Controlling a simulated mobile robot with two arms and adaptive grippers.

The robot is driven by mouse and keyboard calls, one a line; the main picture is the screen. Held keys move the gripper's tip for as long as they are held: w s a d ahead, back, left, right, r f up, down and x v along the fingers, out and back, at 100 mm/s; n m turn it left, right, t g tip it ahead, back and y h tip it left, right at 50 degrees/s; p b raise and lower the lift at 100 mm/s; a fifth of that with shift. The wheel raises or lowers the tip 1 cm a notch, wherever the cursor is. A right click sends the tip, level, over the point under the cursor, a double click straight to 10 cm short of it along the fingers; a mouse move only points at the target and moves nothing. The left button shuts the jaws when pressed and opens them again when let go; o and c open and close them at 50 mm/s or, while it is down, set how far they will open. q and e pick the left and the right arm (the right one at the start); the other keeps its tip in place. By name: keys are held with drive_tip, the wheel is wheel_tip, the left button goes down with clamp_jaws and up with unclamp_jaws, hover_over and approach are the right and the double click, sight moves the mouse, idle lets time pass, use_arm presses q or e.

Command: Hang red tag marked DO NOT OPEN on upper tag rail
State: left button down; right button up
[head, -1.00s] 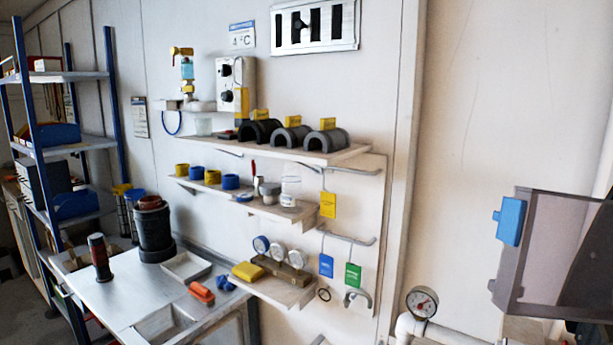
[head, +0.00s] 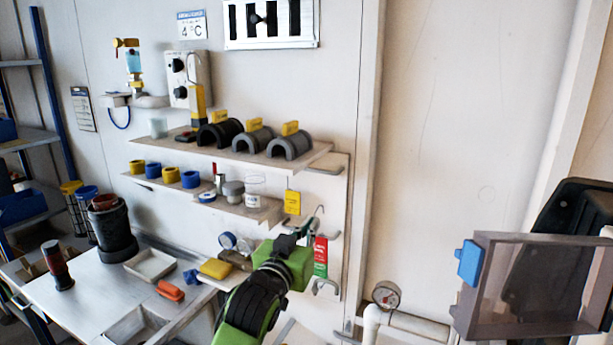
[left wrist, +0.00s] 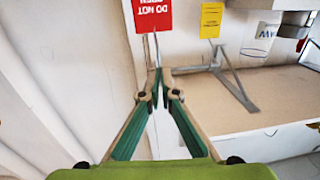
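The red tag (head: 321,250) hangs by a wire hook at my left gripper (head: 305,232). In the left wrist view the red tag (left wrist: 152,14) is upside down, with DO NOT OPEN legible. Its wire runs between the nearly closed fingertips (left wrist: 158,82), so the gripper is shut on the hook. The upper tag rail (head: 326,171) is under the right end of the top shelf. A yellow tag (head: 292,202) hangs there. In the wrist view the rail (left wrist: 195,69) lies beside the fingertips; contact cannot be told. My right gripper is not in view.
A lower rail (head: 334,235) is partly covered by the red tag. A green tag (head: 320,269) shows below it. The top shelf (head: 312,153) carries several grey and black half-round pieces.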

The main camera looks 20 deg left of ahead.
use_arm(q)
drive_tip(key=w+a+r+p, duration=0.1)
drive_tip(key=w+r, duration=0.2)
drive_tip(key=r, duration=0.4)
drive_tip(key=w+d+f+b, duration=0.1)
drive_tip(key=w+b, duration=0.3)
drive_tip(key=w, duration=0.5)
drive_tip(key=shift+f+y, duration=0.4)
drive_tip(key=shift+f, duration=0.2)
drive_tip(key=shift+w+d, duration=0.1)
drive_tip(key=c, duration=2.2)
unclamp_jaws()
